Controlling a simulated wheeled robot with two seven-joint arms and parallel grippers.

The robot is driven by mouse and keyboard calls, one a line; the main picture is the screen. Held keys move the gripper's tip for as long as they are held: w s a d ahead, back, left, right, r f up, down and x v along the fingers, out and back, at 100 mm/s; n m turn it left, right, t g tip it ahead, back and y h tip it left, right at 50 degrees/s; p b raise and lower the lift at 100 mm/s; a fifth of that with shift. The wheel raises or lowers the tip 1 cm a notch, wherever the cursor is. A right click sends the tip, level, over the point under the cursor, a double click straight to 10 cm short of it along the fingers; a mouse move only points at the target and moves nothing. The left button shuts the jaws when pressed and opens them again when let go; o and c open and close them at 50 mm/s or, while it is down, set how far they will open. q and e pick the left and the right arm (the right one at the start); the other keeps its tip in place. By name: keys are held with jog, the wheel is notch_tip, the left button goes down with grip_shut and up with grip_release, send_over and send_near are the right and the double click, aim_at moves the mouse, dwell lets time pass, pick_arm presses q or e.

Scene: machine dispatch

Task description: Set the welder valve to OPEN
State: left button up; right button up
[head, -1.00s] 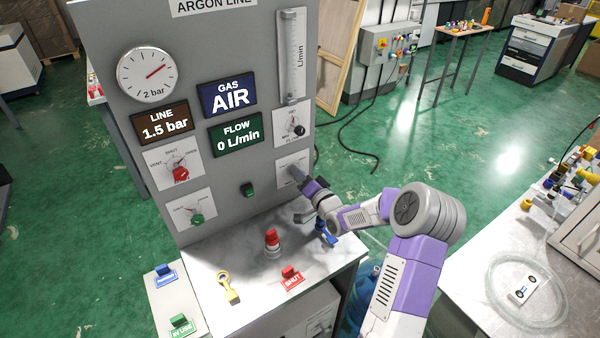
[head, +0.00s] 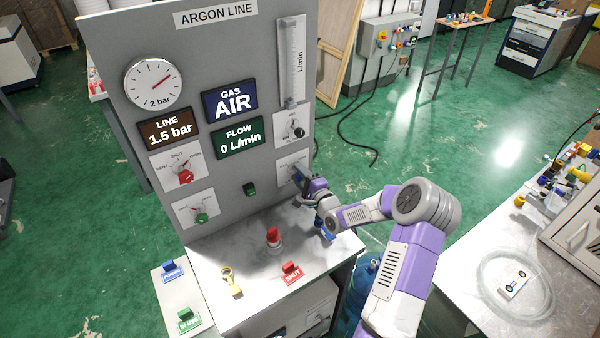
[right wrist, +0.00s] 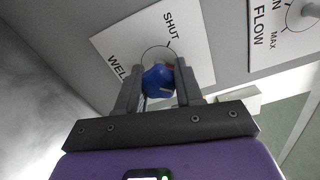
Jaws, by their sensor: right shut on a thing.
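The welder valve is a blue knob (right wrist: 158,80) on a white plate (right wrist: 108,48), on the panel. In the right wrist view the plate shows "SHUT" and the start of "WEL"; the rest of its lettering is hidden. My right gripper (right wrist: 160,88) has its two fingers on either side of the blue knob and is shut on it. In the head view my right gripper (head: 299,176) is at the panel's lower right and covers the knob and much of its plate (head: 287,163). The knob's exact pointing is hard to tell. My left gripper is out of view.
The grey argon panel (head: 222,30) reads GAS AIR, LINE 1.5 bar and FLOW 0 L/min. A black flow knob (head: 299,132) is just above my gripper. A red button (head: 273,236), a yellow key-like tool (head: 230,279) and a red SHUT tag (head: 291,273) are on the ledge.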

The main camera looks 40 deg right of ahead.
jog(key=shift+m, duration=0.6)
jog(key=o, duration=1)
jog(key=shift+o, duration=0.2)
jog(key=shift+s, duration=0.1)
jog(key=s, duration=0.7)
jog(key=shift+s+a+p, duration=0.2)
jog(key=shift+a+p, duration=0.15)
jog(key=shift+a, duration=0.05)
